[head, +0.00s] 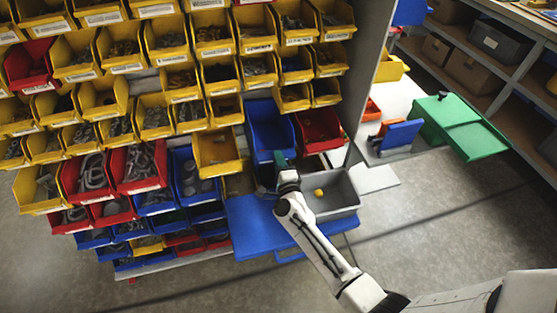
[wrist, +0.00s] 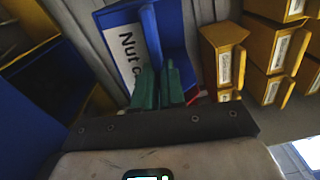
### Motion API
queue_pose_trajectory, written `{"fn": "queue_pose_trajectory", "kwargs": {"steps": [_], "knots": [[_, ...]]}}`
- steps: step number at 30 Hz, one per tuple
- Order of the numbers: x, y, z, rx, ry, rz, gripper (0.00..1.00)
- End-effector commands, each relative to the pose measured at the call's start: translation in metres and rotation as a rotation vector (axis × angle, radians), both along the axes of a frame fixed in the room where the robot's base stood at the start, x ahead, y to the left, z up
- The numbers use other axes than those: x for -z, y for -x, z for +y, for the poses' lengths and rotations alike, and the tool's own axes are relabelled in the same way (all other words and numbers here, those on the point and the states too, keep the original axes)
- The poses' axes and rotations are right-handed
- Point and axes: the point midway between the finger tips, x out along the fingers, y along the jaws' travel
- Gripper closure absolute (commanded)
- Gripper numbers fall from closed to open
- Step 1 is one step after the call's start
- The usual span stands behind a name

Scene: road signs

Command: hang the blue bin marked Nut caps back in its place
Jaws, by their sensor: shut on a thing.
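The blue bin (head: 268,128) is at the right part of the bin rack, left of a red bin. It looks empty from above. In the wrist view the blue bin (wrist: 178,30) is close up, with a white label whose visible part reads "Nut c". My gripper (head: 281,160) is at the bin's near edge, and its green fingers (wrist: 160,82) are shut on the bin's front, covering part of the label. The bin's back is hidden, so I cannot tell whether it is hooked on the rack.
Yellow bins (head: 217,150) fill the rack to the left and above. The red bin (head: 319,130) stands close on the right. Below are a blue tray (head: 252,228) and a grey tray (head: 340,204) holding a small yellow object (head: 319,193). Open floor lies at the front.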

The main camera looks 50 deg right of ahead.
Motion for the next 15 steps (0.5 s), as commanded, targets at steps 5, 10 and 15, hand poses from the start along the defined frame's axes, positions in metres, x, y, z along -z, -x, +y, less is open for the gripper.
{"fn": "queue_pose_trajectory", "kwargs": {"steps": [5,10,15], "knots": [[0.0032,0.0011,0.0002,-0.001,-0.006,0.005,1.00],[0.0034,0.0012,0.0003,-0.001,-0.006,0.005,0.80],[0.0025,0.0009,0.0002,-0.001,-0.004,0.003,0.64]]}}
